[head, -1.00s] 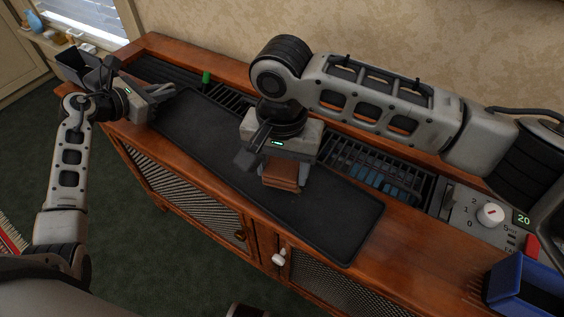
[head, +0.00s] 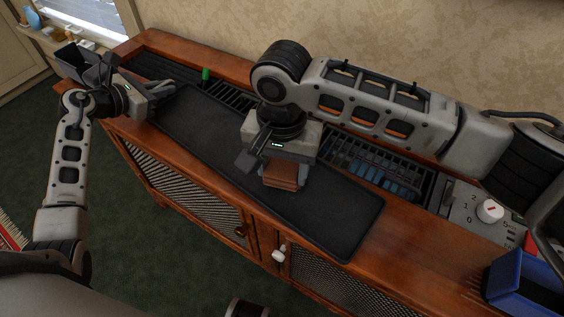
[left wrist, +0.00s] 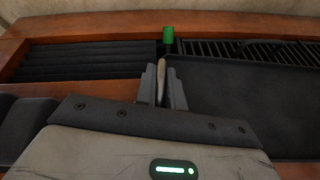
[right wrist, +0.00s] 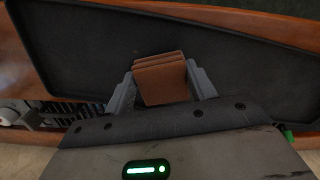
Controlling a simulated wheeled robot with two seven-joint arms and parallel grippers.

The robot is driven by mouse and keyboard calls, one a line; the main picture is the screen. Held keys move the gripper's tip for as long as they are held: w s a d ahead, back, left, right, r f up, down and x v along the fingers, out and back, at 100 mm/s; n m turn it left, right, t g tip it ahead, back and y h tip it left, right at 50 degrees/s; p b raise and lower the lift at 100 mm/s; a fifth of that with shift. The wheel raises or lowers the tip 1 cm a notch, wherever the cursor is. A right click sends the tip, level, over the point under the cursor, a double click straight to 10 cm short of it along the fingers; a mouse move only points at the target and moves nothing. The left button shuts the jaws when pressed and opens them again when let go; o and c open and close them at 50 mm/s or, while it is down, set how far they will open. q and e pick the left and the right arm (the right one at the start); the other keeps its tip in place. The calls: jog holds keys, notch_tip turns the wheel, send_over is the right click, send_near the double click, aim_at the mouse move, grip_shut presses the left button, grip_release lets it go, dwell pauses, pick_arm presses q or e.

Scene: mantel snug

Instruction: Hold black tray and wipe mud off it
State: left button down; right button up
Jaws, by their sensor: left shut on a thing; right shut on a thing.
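The black tray (head: 325,213) lies along the wooden cabinet top, long and shallow with a low rim. It also shows in the left wrist view (left wrist: 240,100) and the right wrist view (right wrist: 80,50). My left gripper (head: 168,91) is shut on the tray's left end; its fingers (left wrist: 162,88) pinch the rim there. My right gripper (head: 281,172) is shut on a brown layered block (head: 283,176), like a folded cloth or sponge, over the middle of the tray. The block (right wrist: 160,78) sits between both fingers. I see no clear mud on the visible tray surface; the part under my right gripper is hidden.
A slotted black grille (head: 375,170) runs behind the tray, with a green peg (head: 206,75) near its left end. A control panel with a dial (head: 489,211) is at right, beside a blue bin (head: 524,287). A dark bin (head: 85,66) stands at far left.

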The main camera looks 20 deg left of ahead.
aim_at(297, 194)
jog(key=shift+f, duration=0.35)
jog(key=shift+s+d, duration=0.35)
jog(key=shift+d, duration=0.45)
jog(key=shift+s+d, duration=0.35)
jog(key=shift+d, duration=0.45)
jog(key=shift+w+a+f, duration=0.15)
jog(key=shift+w+a, duration=0.1)
jog(key=shift+a, duration=0.4)
jog(key=shift+w+a+f, duration=0.1)
jog(key=shift+w+a, duration=0.15)
jog(key=shift+a, duration=0.4)
jog(key=shift+w+a+f, duration=0.1)
jog(key=shift+a+f, duration=0.05)
jog(key=shift+a, duration=0.15)
jog(key=shift+r, duration=3.2)
